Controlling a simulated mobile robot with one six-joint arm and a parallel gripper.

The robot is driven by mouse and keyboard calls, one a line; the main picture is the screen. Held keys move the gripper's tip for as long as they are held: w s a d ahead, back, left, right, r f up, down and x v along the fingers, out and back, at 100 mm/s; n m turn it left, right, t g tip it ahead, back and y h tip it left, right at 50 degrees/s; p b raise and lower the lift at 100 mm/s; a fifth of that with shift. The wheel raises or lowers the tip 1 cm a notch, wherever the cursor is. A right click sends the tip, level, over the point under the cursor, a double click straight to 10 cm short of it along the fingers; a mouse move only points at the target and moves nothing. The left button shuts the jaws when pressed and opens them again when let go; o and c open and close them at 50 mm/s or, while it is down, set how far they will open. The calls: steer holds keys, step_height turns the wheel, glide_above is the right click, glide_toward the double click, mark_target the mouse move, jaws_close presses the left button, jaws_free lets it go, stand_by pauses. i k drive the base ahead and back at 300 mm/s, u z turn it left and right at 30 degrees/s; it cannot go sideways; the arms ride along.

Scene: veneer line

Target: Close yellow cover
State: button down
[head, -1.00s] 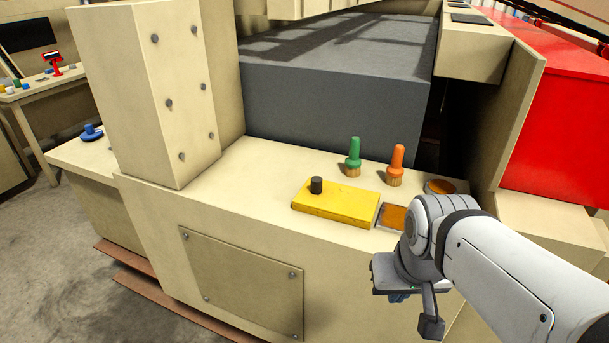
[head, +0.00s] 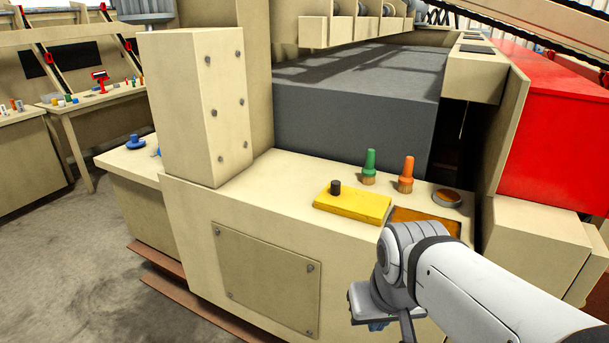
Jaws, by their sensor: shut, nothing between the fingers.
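The yellow cover (head: 352,205) is a flat plate with a black knob (head: 335,187) near its left end. It lies on the beige machine ledge. A rust-brown rectangular area (head: 428,221) shows just right of the cover, partly hidden by my arm. My gripper (head: 385,322) hangs in front of the ledge, below and right of the cover and apart from it. It is shut and empty, pointing down. Its lower end is cut off by the picture's bottom edge.
A green knob (head: 369,167) and an orange knob (head: 406,175) stand behind the cover. A round brown-topped fitting (head: 447,198) sits to their right. A beige post (head: 196,105) rises at the ledge's left. Open floor (head: 80,240) lies at left.

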mark_target(359, 204)
steer(key=z, duration=0.05)
steer(key=i, duration=1)
steer(key=u, duration=0.1)
